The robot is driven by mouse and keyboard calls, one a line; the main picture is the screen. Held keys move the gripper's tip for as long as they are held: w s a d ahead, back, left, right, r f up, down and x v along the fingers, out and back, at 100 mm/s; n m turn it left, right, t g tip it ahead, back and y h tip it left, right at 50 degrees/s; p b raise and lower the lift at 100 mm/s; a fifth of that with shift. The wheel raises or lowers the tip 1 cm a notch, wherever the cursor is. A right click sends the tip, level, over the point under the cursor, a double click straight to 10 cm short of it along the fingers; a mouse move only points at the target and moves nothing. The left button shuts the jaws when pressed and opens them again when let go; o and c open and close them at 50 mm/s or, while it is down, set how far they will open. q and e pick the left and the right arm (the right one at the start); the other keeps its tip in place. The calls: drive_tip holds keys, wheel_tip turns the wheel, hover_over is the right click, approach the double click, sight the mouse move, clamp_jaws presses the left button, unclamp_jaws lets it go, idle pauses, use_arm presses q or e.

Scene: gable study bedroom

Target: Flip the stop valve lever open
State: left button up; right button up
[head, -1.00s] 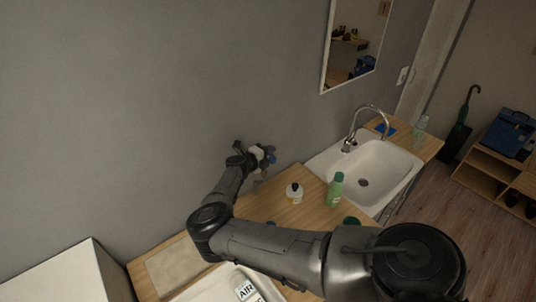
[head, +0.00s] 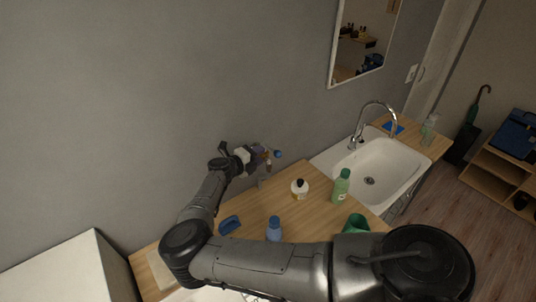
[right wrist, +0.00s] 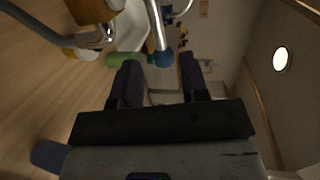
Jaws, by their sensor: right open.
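The stop valve shows as small brass and metal parts (right wrist: 97,12) at the top of the right wrist view. Its metal lever (right wrist: 155,22) ends in a blue knob (right wrist: 163,59); the knob also shows in the head view (head: 277,154). My right gripper (head: 263,157) is by the wall above the counter, with its jaws open. In the right wrist view its two dark fingers (right wrist: 158,66) stand on either side of the blue knob. I cannot tell whether either finger touches it. The gripper partly hides the valve body in the head view. My left gripper is not in view.
The wooden counter (head: 252,213) holds a white bottle with a dark cap (head: 299,190), a green bottle (head: 341,187), a blue bottle (head: 274,229), a blue item (head: 229,225) and a green cup (head: 355,223). A white sink (head: 392,158) with a curved tap (head: 377,106) is to the right.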

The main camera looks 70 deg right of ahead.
drive_tip(key=shift+b+v, duration=0.45)
drive_tip(key=shift+v, duration=1.95)
